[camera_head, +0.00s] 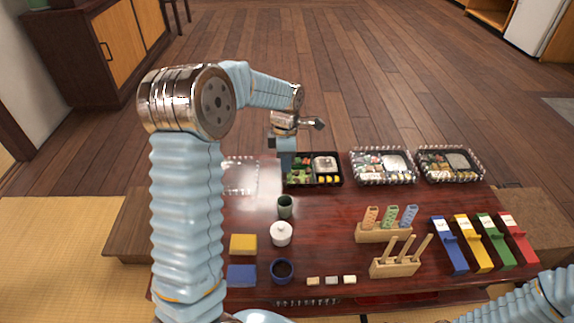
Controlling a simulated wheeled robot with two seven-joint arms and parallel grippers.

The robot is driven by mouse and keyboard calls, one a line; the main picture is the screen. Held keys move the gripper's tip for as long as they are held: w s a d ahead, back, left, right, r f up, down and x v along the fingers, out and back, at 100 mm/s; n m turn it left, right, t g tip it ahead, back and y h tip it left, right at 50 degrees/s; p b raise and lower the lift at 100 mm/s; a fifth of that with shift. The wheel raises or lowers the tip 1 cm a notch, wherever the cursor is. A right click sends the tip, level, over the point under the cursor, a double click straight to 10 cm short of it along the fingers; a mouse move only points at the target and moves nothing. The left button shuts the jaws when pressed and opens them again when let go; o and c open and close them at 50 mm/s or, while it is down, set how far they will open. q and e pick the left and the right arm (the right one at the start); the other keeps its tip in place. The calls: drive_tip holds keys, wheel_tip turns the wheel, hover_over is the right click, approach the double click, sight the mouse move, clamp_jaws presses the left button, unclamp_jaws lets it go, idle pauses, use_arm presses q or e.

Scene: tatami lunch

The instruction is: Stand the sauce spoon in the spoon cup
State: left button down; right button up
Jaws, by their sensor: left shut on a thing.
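My left gripper (287,156) reaches over the far side of the table and points down near the left bento box. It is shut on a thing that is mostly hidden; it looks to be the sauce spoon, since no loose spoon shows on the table. The dark green cup (285,207), which looks like the spoon cup, stands upright nearer to me, below the gripper in the picture and apart from it. Its inside is too small to make out. My right arm shows at the lower right edge, but its gripper is out of view.
A white lidded pot (281,234) and a blue bowl (274,279) stand nearer than the cup. Bento boxes (384,183) line the far edge. Wooden holders (396,269) and coloured boxes (449,246) stand right. The table (325,218) is clear just right of the cup.

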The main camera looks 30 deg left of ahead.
sight(286, 178)
use_arm(q)
drive_tip(key=shift+f+b, duration=2.6)
drive_tip(key=shift+f, duration=0.8)
wheel_tip(286, 178, down, 5)
drive_tip(key=b, duration=0.2)
drive_tip(key=shift+r+b, duration=0.2)
drive_tip(key=shift+b, duration=0.2)
use_arm(e)
wheel_tip(286, 178, down, 8)
drive_tip(key=d, duration=0.2)
drive_tip(key=shift+w, duration=0.45)
drive_tip(key=shift+r, duration=0.1)
use_arm(q)
drive_tip(key=c, duration=1.1)
unclamp_jaws()
wheel_tip(286, 178, up, 14)
drive_tip(key=shift+f+p, duration=0.1)
drive_tip(key=shift+p, duration=0.95)
use_arm(e)
wheel_tip(286, 178, up, 2)
drive_tip(key=shift+s+r, duration=0.1)
